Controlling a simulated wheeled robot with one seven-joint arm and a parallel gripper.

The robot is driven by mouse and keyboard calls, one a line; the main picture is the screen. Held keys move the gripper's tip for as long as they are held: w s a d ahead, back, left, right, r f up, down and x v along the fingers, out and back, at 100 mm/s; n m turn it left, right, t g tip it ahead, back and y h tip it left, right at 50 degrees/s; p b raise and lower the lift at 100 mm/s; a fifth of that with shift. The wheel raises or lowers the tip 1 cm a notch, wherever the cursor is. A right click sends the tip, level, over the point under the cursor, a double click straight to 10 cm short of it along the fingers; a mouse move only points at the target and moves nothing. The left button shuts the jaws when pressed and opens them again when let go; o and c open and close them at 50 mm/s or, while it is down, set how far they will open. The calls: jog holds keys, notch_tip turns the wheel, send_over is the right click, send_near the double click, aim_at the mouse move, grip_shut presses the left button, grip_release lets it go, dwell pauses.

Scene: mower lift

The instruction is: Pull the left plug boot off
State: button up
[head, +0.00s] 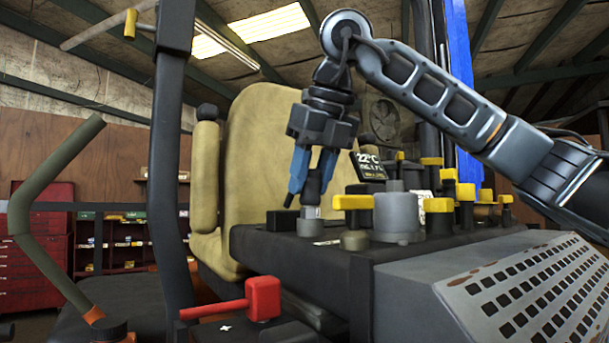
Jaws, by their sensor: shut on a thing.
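My gripper (307,188) points down over the left end of the dark engine deck, with its two blue fingers shut on the dark plug boot (313,190). The boot is narrow and upright, partly hidden by the fingers. It stands directly above a grey metal fitting (310,223) on the deck; I cannot tell whether the two touch.
A wide grey cylinder (397,212), yellow-capped posts (438,206) and a small display (369,165) stand to the right. A beige seat (262,165) is behind. A red lever (262,299) sits lower left, and a perforated grey cover (510,290) fills the front right.

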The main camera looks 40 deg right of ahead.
jog(key=shift+w+d+r+p, duration=0.2)
jog(key=shift+w+r+p, duration=0.9)
jog(key=shift+r, duration=0.2)
jog(key=shift+w+d+r+p, duration=0.15)
jog(key=shift+w+r+p, duration=0.25)
jog(key=shift+w, duration=0.25)
jog(key=shift+w+d+r+p, duration=0.1)
jog(key=shift+w+r+p, duration=0.15)
jog(key=shift+w+p, duration=0.35)
jog(key=shift+o, duration=0.3)
jog(key=shift+w+d+r+p, duration=0.15)
jog(key=shift+w+p, duration=0.15)
jog(key=shift+w, duration=0.45)
jog(key=shift+w+d+r+p, duration=0.15)
jog(key=shift+w+p, duration=0.15)
jog(key=shift+w, duration=0.45)
jog(key=shift+w+d+f+p, duration=0.2)
jog(key=shift+w+p, duration=0.05)
jog(key=shift+w, duration=0.55)
jog(key=shift+w+d+f+p, duration=0.15)
jog(key=shift+w+f+p, duration=0.05)
jog(key=shift+w, duration=0.6)
jog(key=o, duration=0.4)
jog(key=shift+o, duration=1.3)
